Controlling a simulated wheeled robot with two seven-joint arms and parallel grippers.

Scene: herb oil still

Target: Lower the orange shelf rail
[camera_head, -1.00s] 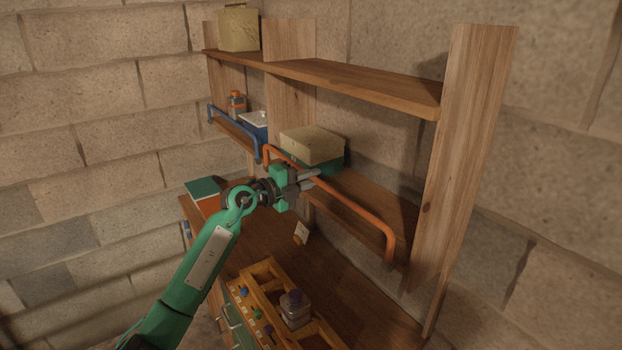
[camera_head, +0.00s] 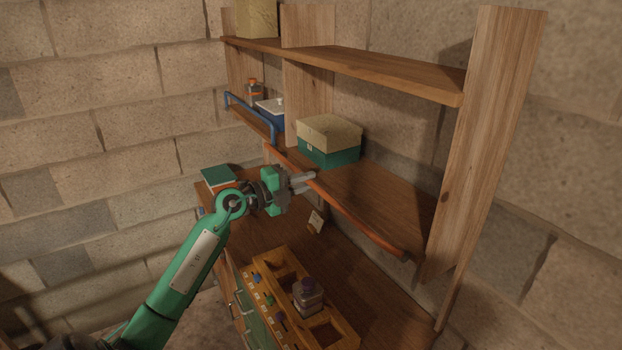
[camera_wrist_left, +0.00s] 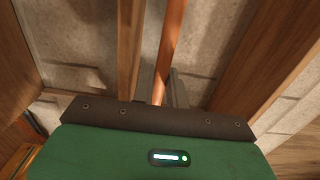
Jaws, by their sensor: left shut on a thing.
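The orange shelf rail (camera_head: 356,219) runs along the front edge of the right part of the lower shelf (camera_head: 385,198) in the head view. It now lies low, about level with the shelf board. My left gripper (camera_head: 309,181) is shut on the rail, left of its middle. In the left wrist view the rail (camera_wrist_left: 171,45) runs up from between the fingers (camera_wrist_left: 168,92), which are partly hidden by the gripper body. My right gripper is in neither view.
A green box with a cream lid (camera_head: 329,141) stands on the shelf behind the rail. A blue rail (camera_head: 250,116) guards the left bay, still raised.

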